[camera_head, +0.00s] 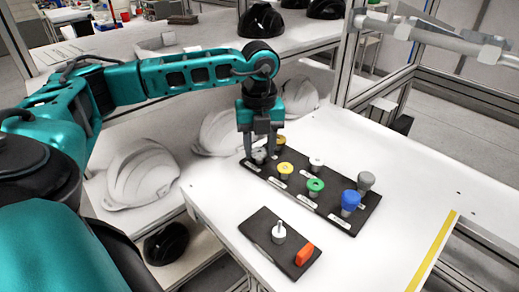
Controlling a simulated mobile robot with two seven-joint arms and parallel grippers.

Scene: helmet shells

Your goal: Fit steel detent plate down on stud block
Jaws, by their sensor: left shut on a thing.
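My left gripper (261,153) reaches down to the far left end of a long black board (334,215). It is shut on a small grey piece (260,157), which looks like the steel detent plate; the fingers partly hide it. I cannot tell whether that piece still touches the board. A smaller black block (259,226) lies nearer on the white table, with an upright pale stud (279,231) on a grey base; this looks like the stud block. An orange part (305,253) stands beside the stud. My right gripper is not in view.
The long board also holds yellow (285,169), green (316,186), blue (350,201) and grey (365,181) parts, among others. White helmet shells (142,172) sit on a shelf left of the table (400,170). The table's right side is clear, with a yellow strip (432,252).

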